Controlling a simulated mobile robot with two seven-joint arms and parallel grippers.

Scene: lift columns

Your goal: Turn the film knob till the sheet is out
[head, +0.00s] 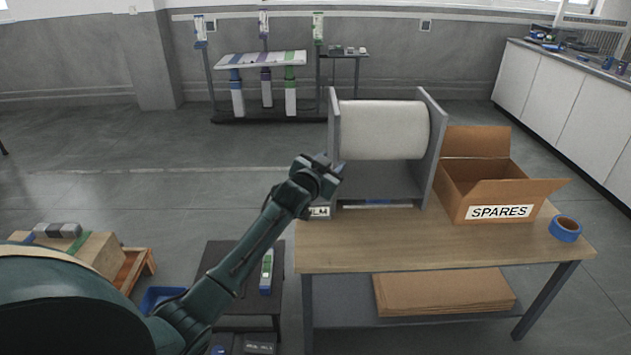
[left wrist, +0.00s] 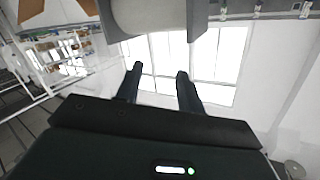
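A wide white film roll (head: 383,130) sits between the grey side panels of a stand (head: 435,140) on the wooden table. The roll also shows at the top of the left wrist view (left wrist: 150,14). My left gripper (head: 333,166) is just outside the stand's left panel, at about the height of the roll's lower edge. In the left wrist view its two fingers (left wrist: 159,76) are apart with only window behind them, so it is open and empty. I cannot make out the knob; the gripper may hide it. My right gripper is not in view.
A partly covered label (head: 319,212) is at the stand's lower left. An open SPARES box (head: 498,190) and blue tape (head: 565,229) are to the right on the table (head: 430,255). Flat cardboard (head: 440,291) lies on the lower shelf. The table's front is clear.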

